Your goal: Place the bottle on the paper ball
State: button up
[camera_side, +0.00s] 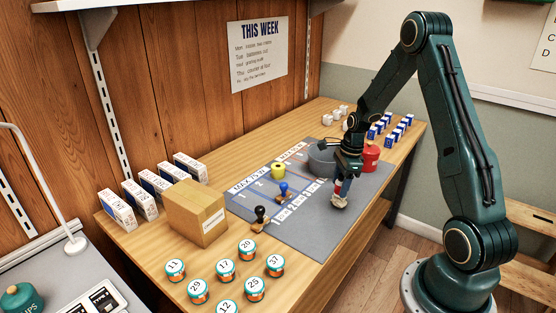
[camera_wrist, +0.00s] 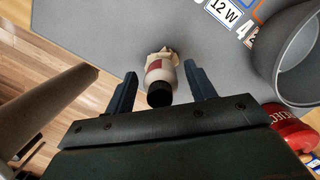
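A small white bottle with a red label and a black cap (camera_wrist: 159,94) stands between my gripper's fingers in the wrist view. In the side view, the bottle (camera_side: 341,186) shows just below my gripper (camera_side: 346,172). The crumpled cream paper ball (camera_wrist: 161,52) shows past the bottle's lower end, and in the side view the paper ball (camera_side: 338,202) is directly under the bottle, on the grey mat. They appear to touch. My gripper (camera_wrist: 161,92) is open, with a gap on each side of the bottle. The bottle's exact contact with the ball is partly hidden.
A grey round bowl (camera_wrist: 300,55) and a red container (camera_wrist: 289,127) are close to the right in the wrist view. On the grey mat (camera_side: 300,235) stand a yellow cup (camera_side: 278,171), a blue stamp (camera_side: 284,190) and a black stamp (camera_side: 260,216). Numbered jars and a cardboard box (camera_side: 197,212) are nearer left.

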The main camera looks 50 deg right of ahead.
jog(key=shift+r, duration=0.15)
notch_tip(320, 180, up, 12)
jog(key=s+d, duration=0.1)
dwell(0.7)
jog(key=shift+s+d, duration=0.1)
dwell(0.3)
jog(key=s+a+r+n+t+h, duration=0.1)
jog(key=s+a+r+n, duration=0.1)
jog(key=a+r+n, duration=0.5)
jog(key=s+a+r+n+t, duration=0.1)
jog(key=s+a+r+n, duration=0.1)
jog(key=a+r+n, duration=0.55)
jog(key=s+a+n+t, duration=0.2)
jog(key=s+a+n, duration=0.9)
jog(key=s+n, duration=0.1)
jog(key=shift+s+a+f, duration=0.15)
jog(key=shift+a, duration=0.15)
